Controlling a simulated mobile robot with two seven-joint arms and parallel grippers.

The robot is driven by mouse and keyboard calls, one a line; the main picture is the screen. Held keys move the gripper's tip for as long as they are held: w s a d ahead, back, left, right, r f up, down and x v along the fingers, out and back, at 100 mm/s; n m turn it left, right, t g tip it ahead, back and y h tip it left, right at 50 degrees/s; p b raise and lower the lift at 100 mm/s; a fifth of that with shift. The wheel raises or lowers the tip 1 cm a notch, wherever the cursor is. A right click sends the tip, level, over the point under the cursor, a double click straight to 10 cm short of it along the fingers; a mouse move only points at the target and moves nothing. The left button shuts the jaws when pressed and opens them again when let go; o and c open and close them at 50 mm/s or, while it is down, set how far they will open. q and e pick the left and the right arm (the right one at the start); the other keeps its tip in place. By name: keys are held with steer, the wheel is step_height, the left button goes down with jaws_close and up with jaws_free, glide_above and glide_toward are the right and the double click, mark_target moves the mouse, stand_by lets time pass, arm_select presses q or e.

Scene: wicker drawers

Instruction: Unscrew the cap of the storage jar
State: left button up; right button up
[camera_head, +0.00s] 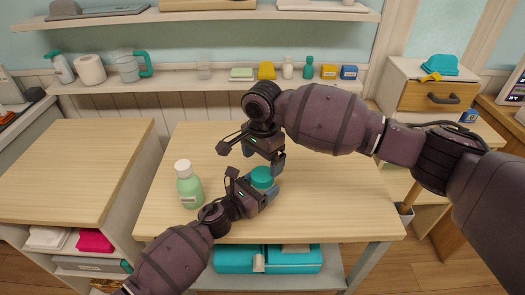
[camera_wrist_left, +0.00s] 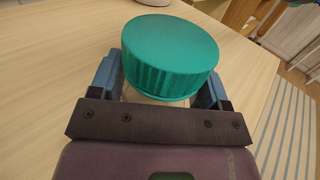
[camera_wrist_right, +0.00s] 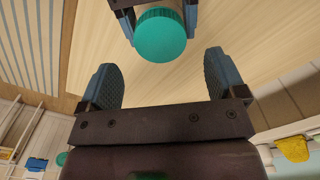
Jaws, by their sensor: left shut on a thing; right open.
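The storage jar has a teal ribbed cap (camera_head: 262,177), and its body is mostly hidden by my left gripper. The cap also shows large in the left wrist view (camera_wrist_left: 171,52) and in the right wrist view (camera_wrist_right: 160,36). My left gripper (camera_head: 262,194) is shut on the jar body below the cap, one finger on each side.
A green bottle with a white cap (camera_head: 189,188) stands on the table left of the jar. The table's right side is clear. A shelf (camera_head: 180,84) with cups and small boxes runs along the wall behind. A teal case (camera_head: 230,261) sits under the table.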

mark_target(263, 174)
steer(key=shift+f, duration=2.7)
steer(key=c, duration=0.9)
steer(key=shift+n, duration=1.7)
steer(key=shift+c, duration=0.2)
steer(key=o, duration=1)
steer(key=shift+r, duration=0.1)
